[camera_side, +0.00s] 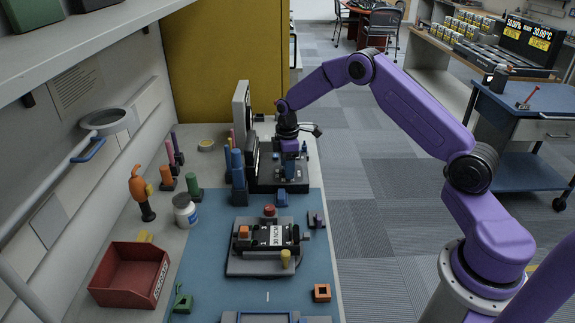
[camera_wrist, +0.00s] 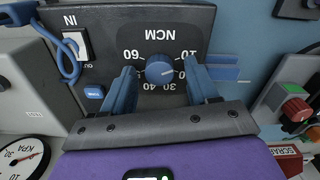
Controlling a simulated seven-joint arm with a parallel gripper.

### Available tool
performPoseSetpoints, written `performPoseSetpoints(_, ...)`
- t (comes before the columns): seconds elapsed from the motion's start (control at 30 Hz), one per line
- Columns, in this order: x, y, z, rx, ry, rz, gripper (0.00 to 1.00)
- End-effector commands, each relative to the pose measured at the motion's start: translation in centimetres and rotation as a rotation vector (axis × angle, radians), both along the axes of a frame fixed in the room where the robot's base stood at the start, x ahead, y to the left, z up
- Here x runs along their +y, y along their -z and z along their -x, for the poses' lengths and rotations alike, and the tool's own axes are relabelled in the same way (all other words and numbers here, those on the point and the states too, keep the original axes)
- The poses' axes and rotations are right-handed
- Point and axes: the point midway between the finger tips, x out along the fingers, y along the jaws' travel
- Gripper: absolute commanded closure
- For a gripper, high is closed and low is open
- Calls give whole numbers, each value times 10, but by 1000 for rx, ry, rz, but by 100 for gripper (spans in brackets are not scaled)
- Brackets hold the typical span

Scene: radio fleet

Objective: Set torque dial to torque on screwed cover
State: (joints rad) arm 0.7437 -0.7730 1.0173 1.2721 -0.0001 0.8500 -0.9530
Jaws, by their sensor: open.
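The torque dial (camera_wrist: 160,69) is a round blue knob on a dark panel (camera_wrist: 215,18) marked NCM, with numbers including 10, 30, 40 and 60 around it. Its pale pointer line faces right, toward the right finger, which hides part of the scale there. My gripper (camera_wrist: 161,76) is open, with one blue finger on each side of the knob; I cannot tell whether they touch it. In the side view my gripper (camera_side: 289,148) is low over the dark unit at the back. The screwed cover unit (camera_side: 268,236) sits on a grey plate mid-mat, with a white label that seems to read 20 NCM.
A red bin (camera_side: 131,274) stands at the front left. A white bottle (camera_side: 185,211) and several coloured tools line the left side. An orange square part (camera_side: 321,292) lies front right. The wrist view shows a KPA gauge (camera_wrist: 20,158) and a red button (camera_wrist: 297,108).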

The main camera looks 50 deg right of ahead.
Motion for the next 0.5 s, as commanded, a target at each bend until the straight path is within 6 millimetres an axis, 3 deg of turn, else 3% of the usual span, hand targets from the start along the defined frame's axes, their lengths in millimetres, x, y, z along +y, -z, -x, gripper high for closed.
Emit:
performPoseSetpoints(0.07,0,0,0,0,0,0,41)
performPoseSetpoints(0.23,0,0,0,0,0,0,96)
performPoseSetpoints(0.5,0,0,0,1,16,0,97)
